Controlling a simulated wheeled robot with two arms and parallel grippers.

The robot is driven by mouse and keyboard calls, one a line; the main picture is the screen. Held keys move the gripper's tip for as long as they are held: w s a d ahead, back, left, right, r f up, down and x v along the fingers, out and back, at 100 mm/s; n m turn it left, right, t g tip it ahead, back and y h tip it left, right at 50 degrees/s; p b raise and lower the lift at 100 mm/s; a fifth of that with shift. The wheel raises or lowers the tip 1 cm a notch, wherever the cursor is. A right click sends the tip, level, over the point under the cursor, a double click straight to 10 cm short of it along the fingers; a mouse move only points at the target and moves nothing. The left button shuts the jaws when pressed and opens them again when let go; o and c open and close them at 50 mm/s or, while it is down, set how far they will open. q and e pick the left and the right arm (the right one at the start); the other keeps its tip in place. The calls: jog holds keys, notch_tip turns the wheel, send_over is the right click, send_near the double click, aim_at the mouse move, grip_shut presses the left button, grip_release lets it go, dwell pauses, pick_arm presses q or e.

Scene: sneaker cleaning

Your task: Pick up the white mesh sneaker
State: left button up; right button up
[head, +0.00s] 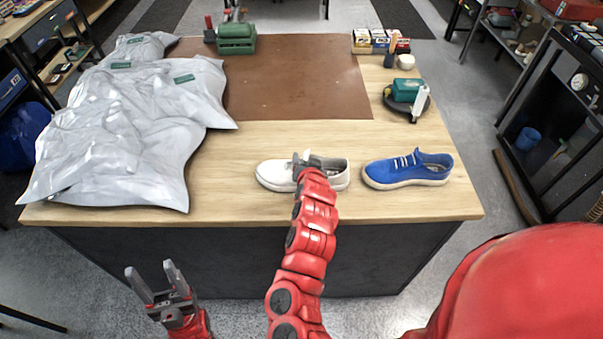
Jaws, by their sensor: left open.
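The white mesh sneaker (272,175) lies on the wooden table near its front edge, toe to the left. My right gripper (304,160) is over the middle of this sneaker, at its laces and opening. My red wrist covers part of the sneaker, so I cannot tell whether the jaws are open or shut on it. My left gripper (152,281) is open and empty, low in front of the table at the left. A blue sneaker (405,172) stands just right of the white one, with a small gap between them.
Grey plastic bags (125,130) cover the table's (245,205) left side. A brown mat (290,85) lies behind the sneakers. Small boxes (380,40), a teal-and-black tool (407,95) and a green machine (236,38) stand further back. Bare wood surrounds the sneakers.

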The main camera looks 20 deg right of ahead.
grip_shut()
dwell(1.2)
